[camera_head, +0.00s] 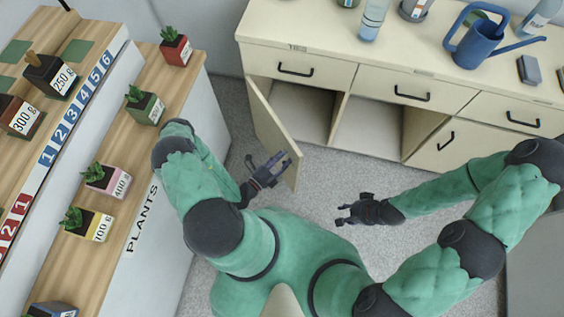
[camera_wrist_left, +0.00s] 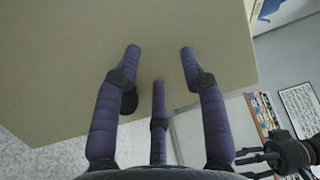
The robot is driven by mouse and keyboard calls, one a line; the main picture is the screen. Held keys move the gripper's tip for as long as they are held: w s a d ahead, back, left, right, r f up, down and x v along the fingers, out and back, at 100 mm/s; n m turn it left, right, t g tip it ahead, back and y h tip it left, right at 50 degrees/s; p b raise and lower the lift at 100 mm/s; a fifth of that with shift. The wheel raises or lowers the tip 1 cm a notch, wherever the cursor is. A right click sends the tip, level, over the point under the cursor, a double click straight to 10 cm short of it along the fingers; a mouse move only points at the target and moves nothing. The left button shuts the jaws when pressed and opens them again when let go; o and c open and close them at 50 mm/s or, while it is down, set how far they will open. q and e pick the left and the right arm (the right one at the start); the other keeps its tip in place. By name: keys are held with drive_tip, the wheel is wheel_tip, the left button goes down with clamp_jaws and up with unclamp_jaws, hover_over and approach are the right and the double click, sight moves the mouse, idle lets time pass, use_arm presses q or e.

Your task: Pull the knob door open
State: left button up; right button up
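The knob door (camera_head: 272,130) is a cream panel hinged at the left of the cabinet and stands swung open, with the compartment behind it exposed. My left gripper (camera_head: 282,162) is beside the door's lower free end. In the left wrist view the door panel (camera_wrist_left: 60,60) fills the upper left, and my left gripper (camera_wrist_left: 160,58) has its fingers spread in front of it. A dark round knob (camera_wrist_left: 129,102) shows partly behind the left finger; contact cannot be told. My right gripper (camera_head: 345,213) is open and empty, apart from the door; it also shows in the left wrist view (camera_wrist_left: 250,162).
The cream cabinet (camera_head: 310,45) has drawers with black handles and a blue watering can (camera_head: 480,42) on top. A wooden plant shelf (camera_head: 130,150) with several potted plants stands close on the left. Grey floor (camera_head: 330,170) is clear before the cabinet.

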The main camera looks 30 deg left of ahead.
sight(288, 147)
use_arm(q)
drive_tip(key=shift+r, duration=2.3)
